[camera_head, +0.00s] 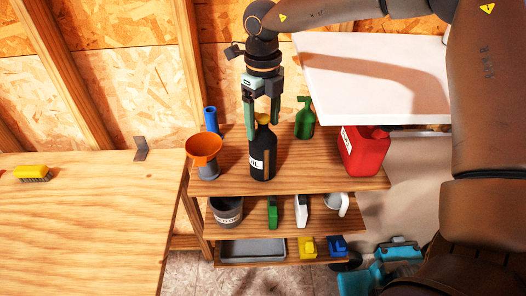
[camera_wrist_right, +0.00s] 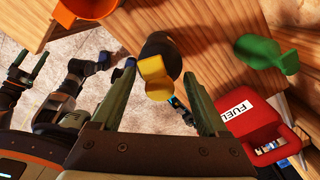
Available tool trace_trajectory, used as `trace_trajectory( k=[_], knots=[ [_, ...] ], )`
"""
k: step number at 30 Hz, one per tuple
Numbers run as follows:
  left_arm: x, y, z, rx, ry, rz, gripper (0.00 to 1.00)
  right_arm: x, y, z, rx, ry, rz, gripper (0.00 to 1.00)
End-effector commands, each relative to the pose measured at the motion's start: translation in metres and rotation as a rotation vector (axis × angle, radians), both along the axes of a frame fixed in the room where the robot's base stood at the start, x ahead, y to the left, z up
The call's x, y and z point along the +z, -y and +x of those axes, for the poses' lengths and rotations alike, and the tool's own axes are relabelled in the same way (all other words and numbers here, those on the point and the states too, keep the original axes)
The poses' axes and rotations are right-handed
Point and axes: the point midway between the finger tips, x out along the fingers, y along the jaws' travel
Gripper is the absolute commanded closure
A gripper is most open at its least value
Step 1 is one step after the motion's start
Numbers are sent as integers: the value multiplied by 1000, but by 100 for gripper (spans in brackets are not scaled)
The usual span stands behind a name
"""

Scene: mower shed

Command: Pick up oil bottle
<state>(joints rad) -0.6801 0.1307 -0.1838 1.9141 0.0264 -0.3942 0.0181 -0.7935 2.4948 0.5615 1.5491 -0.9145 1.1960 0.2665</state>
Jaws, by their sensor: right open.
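The oil bottle (camera_head: 262,160) is black with a white label and a yellow cap, and stands upright on the top shelf. In the right wrist view its dark body (camera_wrist_right: 163,47) and yellow cap (camera_wrist_right: 154,80) show between my fingers. My right gripper (camera_head: 262,123) is open and points down over the bottle, its fingers beside the bottle's upper part. It also shows in the right wrist view (camera_wrist_right: 162,95), with clear gaps to the cap. My left gripper (camera_wrist_right: 27,62) shows small at the left of the right wrist view, fingers apart and empty.
On the top shelf (camera_head: 225,180), an orange funnel (camera_head: 204,148) and blue cylinder (camera_head: 211,120) stand left of the bottle. A green can (camera_head: 305,122) and red fuel can (camera_head: 365,152) stand right. Lower shelves hold several items.

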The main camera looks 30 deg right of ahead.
Motion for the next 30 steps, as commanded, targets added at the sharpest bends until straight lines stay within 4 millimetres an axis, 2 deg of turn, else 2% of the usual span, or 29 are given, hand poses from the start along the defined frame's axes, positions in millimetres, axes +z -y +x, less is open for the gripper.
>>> trace_trajectory(
  k=[6, 26, 30],
  knots=[
    [0, 0, 0, 0, 0, 0, 24, -1, 0, 0, 0, 1, 0, 25],
    [0, 0, 0, -1, 1, 1, 24, 0, 0, 0, 0, -1, 0, 100],
    [0, 0, 0, -1, 1, 1, 24, -1, 0, 0, 0, -1, 0, 100]
  ],
)
